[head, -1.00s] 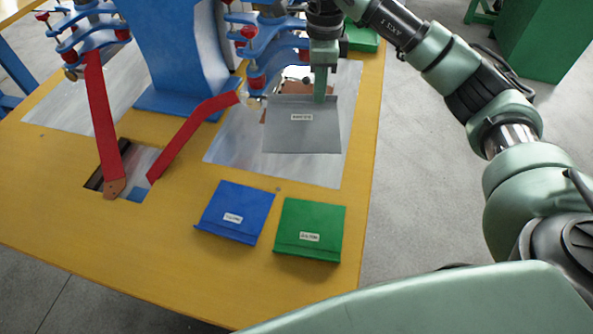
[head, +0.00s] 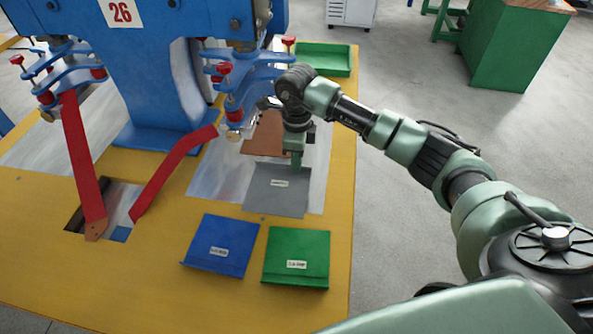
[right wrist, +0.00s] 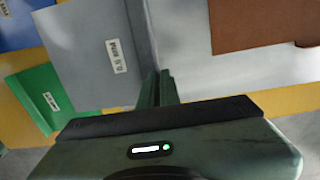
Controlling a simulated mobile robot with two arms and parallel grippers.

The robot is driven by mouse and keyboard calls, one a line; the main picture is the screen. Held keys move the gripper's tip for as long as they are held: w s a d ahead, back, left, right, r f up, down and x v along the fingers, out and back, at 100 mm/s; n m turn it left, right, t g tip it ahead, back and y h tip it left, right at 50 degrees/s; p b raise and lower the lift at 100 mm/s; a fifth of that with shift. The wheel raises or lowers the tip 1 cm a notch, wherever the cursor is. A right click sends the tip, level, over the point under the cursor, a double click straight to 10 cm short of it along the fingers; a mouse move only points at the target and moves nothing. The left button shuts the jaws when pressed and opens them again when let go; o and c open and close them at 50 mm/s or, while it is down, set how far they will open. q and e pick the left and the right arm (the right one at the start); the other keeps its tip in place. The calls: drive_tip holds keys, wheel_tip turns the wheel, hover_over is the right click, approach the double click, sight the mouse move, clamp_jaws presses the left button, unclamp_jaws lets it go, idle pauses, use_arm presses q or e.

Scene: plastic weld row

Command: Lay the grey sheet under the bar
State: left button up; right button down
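The grey sheet (head: 277,195), with a white label and an upright flange along its far edge, is over the pale metal plate (head: 316,185). I cannot tell whether it touches the plate. My right gripper (head: 296,164) is shut on the flange. In the right wrist view the sheet (right wrist: 85,35) spreads left of the fingers (right wrist: 158,88). A blue clamp (head: 240,90) with red knobs hangs left of and beyond the sheet, above the plate. I cannot tell which part is the bar. My left gripper is out of view.
A brown sheet (head: 262,139) lies on the plate just beyond the grey sheet. A blue sheet (head: 221,244) and a green sheet (head: 297,256) lie nearer on the yellow table (head: 130,270). A red arm (head: 175,170) slants at left. A green tray (head: 323,58) stands behind.

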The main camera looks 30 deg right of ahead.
sight(297, 174)
wheel_tip(297, 174, down, 4)
drive_tip(key=shift+f, duration=0.1)
drive_tip(key=shift+f+b, duration=0.35)
drive_tip(key=shift+f, duration=0.2)
drive_tip(key=c, duration=1.6)
unclamp_jaws()
drive_tip(key=shift+r, duration=0.1)
drive_tip(key=shift+c, duration=0.2)
drive_tip(key=shift+r+p, duration=0.35)
drive_tip(key=shift+p, duration=0.1)
wheel_tip(297, 174, up, 12)
drive_tip(key=shift+r+b, duration=0.1)
drive_tip(key=shift+b, duration=0.65)
